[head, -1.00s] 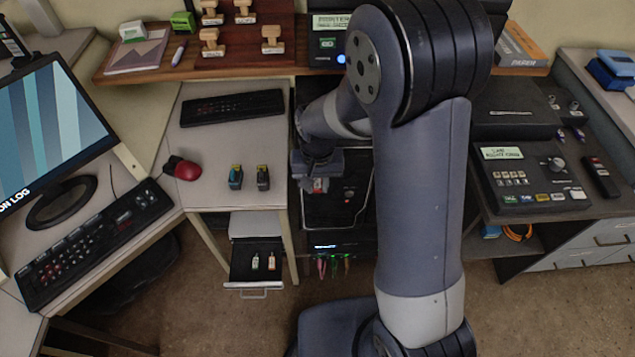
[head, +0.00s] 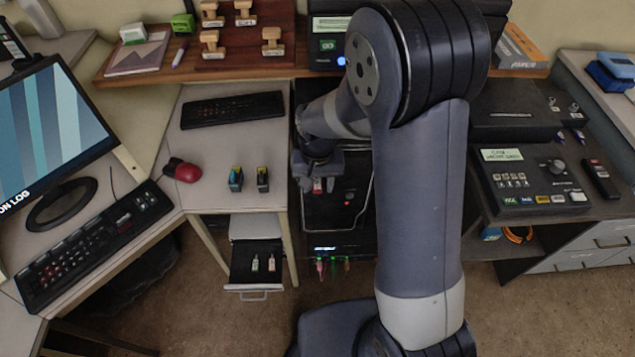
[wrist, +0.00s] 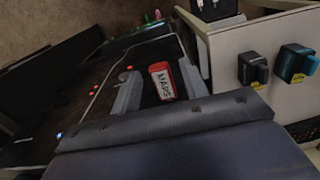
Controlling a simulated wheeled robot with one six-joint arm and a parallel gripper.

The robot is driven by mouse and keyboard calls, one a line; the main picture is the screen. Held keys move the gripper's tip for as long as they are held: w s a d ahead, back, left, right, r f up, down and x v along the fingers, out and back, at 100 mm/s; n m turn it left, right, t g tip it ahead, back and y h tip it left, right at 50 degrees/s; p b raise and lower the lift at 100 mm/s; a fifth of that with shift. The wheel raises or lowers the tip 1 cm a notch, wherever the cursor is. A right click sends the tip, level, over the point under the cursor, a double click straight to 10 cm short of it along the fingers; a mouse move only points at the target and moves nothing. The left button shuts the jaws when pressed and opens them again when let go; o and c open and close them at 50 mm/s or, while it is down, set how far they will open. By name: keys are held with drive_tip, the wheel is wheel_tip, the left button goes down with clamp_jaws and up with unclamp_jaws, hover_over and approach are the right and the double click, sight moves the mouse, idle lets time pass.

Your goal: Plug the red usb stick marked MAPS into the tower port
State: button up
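The red usb stick marked MAPS (wrist: 162,82) shows in the wrist view between my two fingers, its white label readable. A gap shows on each side of it, so my gripper (wrist: 160,84) is open around it and does not appear to grip it. In the head view the stick (head: 317,185) is a small red and white spot below my gripper (head: 318,180), against the dark tower (head: 335,212). The stick's plug end and the port behind it are hidden, so I cannot tell how deep it sits.
An open drawer (head: 240,277) left of the tower holds two pale usb sticks (head: 263,264). Coloured plugs (head: 333,264) stick out low on the tower. Floor in front is clear.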

drive_tip(key=shift+o, duration=0.3)
wheel_tip(320, 180, up, 11)
idle(0.4)
drive_tip(key=shift+f, duration=0.15)
wheel_tip(320, 180, down, 11)
drive_tip(key=shift+r, duration=0.1)
drive_tip(key=shift+s, duration=0.15)
idle(0.3)
drive_tip(key=shift+r, duration=0.1)
